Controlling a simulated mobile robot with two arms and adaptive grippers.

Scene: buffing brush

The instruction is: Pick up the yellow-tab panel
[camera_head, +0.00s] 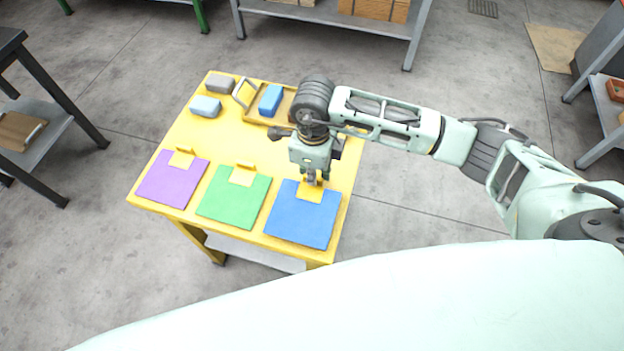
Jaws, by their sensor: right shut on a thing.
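The blue panel (302,217) lies at the right front of the yellow table, with a yellow tab (311,193) at its back edge. My right gripper (312,182) points down at this tab and is shut on it. The fingers partly hide the tab's upper part. The panel looks flat on or very close to the table top; I cannot tell if there is a gap. The green panel (233,199) and the purple panel (172,182) lie to its left, each with a yellowish tab at the back edge. My left gripper is not in view.
A tray (253,117) with a blue block (270,99) is at the back, partly behind my right arm. The table's middle is clear.

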